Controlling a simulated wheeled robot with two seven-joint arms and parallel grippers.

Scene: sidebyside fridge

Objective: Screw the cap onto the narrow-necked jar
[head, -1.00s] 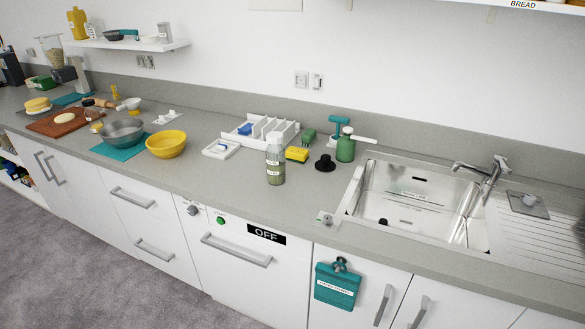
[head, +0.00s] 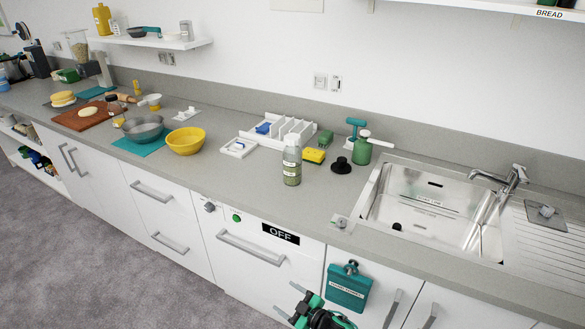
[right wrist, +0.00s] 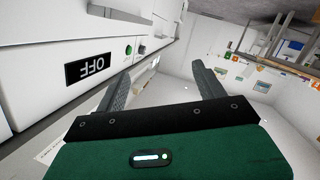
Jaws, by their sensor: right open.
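The jar (head: 291,165) stands upright on the grey counter in the head view, left of the sink. It is clear with green-grey contents and a pale upper part. A black round piece with a raised middle (head: 341,166) lies to its right; it may be the cap, but I cannot tell for sure. My right gripper (head: 291,301) is low in front of the cabinet doors, below counter height and well apart from both. In the right wrist view its two fingers (right wrist: 161,78) are spread with nothing between them. My left gripper is not in view.
A yellow sponge (head: 314,156), a white divided rack (head: 283,132) and a green pump bottle (head: 363,150) stand near the jar. The sink (head: 372,208) is to the right. The counter before the jar is clear.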

